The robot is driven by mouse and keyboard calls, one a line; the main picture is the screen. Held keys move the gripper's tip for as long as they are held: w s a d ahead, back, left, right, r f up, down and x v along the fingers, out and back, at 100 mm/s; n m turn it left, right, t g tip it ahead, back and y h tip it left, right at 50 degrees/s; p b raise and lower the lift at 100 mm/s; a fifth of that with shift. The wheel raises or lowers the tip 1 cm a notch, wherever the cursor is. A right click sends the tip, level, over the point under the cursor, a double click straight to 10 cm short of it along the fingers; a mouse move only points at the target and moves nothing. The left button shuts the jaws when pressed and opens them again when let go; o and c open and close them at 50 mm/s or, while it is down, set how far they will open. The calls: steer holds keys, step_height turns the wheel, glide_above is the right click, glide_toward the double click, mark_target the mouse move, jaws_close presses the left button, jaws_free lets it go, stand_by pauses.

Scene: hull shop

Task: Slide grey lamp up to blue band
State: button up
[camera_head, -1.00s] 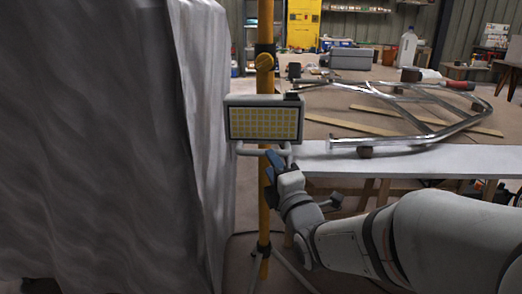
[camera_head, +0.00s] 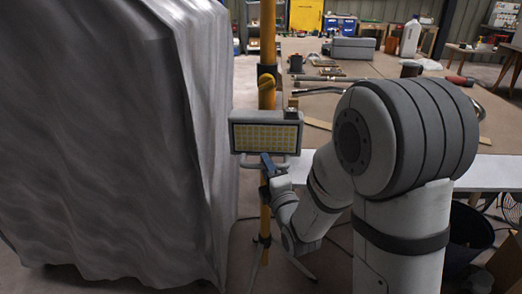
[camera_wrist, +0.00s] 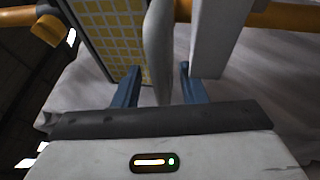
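The grey lamp (camera_head: 266,136), a grey box frame with a yellow gridded face, sits on an upright yellow pole (camera_head: 267,30). I cannot make out a blue band on the visible pole. My gripper (camera_head: 268,166) is at the bar under the lamp. In the wrist view, the blue fingers (camera_wrist: 157,90) stand apart on either side of a grey bar (camera_wrist: 158,45), with gaps on both sides. The lamp face (camera_wrist: 115,28) shows at upper left there.
A large grey draped cover (camera_head: 100,130) stands close on the left of the pole. A white bench edge (camera_head: 487,172) and a worktop with tools and metal tubing lie behind on the right. The stand's legs (camera_head: 300,266) spread on the floor below. A dark bucket (camera_head: 468,238) stands at lower right.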

steer(key=shift+w+a, duration=0.25)
steer(key=shift+w, duration=0.3)
steer(key=shift+b+x, duration=0.3)
steer(key=shift+x, duration=0.5)
steer(key=shift+r, duration=0.1)
jaws_close()
